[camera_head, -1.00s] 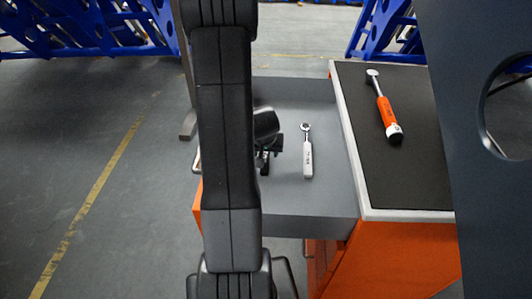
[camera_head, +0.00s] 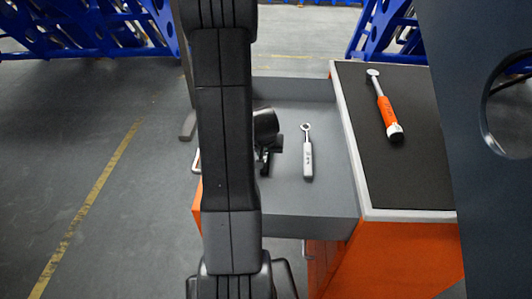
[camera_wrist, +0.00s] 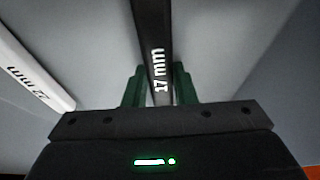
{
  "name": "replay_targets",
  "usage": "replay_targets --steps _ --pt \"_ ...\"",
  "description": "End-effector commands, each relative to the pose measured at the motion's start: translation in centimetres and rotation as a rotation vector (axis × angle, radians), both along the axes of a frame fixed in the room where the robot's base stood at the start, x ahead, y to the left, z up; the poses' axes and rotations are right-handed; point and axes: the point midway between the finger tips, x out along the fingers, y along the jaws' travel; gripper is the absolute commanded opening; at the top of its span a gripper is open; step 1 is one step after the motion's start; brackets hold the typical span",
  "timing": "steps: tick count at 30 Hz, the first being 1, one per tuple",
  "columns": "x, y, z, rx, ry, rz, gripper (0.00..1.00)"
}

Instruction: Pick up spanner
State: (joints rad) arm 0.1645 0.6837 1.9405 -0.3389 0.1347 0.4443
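In the wrist view, a black handle (camera_wrist: 152,40) marked "17 mm" runs between the green fingers of my gripper (camera_wrist: 159,85). The fingers sit close against both sides of it, with no clear gap. A white-handled ring spanner (camera_head: 308,160) lies in the drawer to the right of my gripper. A white handle, its mark upside down, also shows at left in the wrist view (camera_wrist: 35,75).
A torque wrench with an orange handle (camera_head: 389,113) lies on the black top of the orange cabinet (camera_head: 400,250), right of the drawer. The drawer walls stand around my gripper. Blue racks (camera_head: 90,30) stand at the back. The floor at left is clear.

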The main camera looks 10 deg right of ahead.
Motion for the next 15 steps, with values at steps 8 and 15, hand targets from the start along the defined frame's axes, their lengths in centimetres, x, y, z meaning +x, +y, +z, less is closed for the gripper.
replay_targets --steps 8,15 --pt "0.0 0.0 0.1 0.000 -0.001 0.000 0.00" --pt "0.1 0.0 2.5 -0.001 -0.004 -0.001 0.00"
